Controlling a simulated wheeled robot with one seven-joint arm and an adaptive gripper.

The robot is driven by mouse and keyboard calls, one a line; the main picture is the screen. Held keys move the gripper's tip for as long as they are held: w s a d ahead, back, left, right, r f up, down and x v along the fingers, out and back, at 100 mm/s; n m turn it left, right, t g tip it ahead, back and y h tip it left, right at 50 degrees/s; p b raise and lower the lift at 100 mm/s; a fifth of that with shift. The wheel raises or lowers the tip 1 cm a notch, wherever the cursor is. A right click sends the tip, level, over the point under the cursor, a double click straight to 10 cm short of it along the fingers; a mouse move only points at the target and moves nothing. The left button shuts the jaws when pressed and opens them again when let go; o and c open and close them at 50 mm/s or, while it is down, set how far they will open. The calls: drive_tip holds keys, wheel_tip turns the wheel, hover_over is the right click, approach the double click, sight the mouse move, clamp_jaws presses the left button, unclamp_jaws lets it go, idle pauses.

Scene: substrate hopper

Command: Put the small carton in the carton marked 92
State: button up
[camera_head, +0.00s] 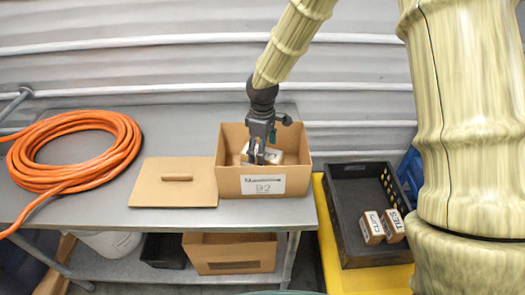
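The open brown carton marked 92 (230,182) stands on the grey metal table, its white label facing me. My gripper (256,158) points down into its open top, its fingertips below the level of the back rim. A small carton with a pale label (275,158) is inside the carton, right at the fingers. The fingers cover part of it, and I cannot tell whether they grip it or are apart from it. Two more small cartons, one reading CLIPS (372,228) and one reading TIES (393,226), stand in a black crate.
A brown lid with a handle (175,190) lies left of the carton. A coiled orange hose (125,150) lies further left. The black crate (350,205) sits on a yellow surface (335,265) at right. Another brown carton (230,250) is on the lower shelf.

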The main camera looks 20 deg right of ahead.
wheel_tip(320, 180, up, 11)
drive_tip(key=b, duration=0.3)
drive_tip(key=shift+r+b, duration=0.15)
drive_tip(key=shift+b, duration=0.15)
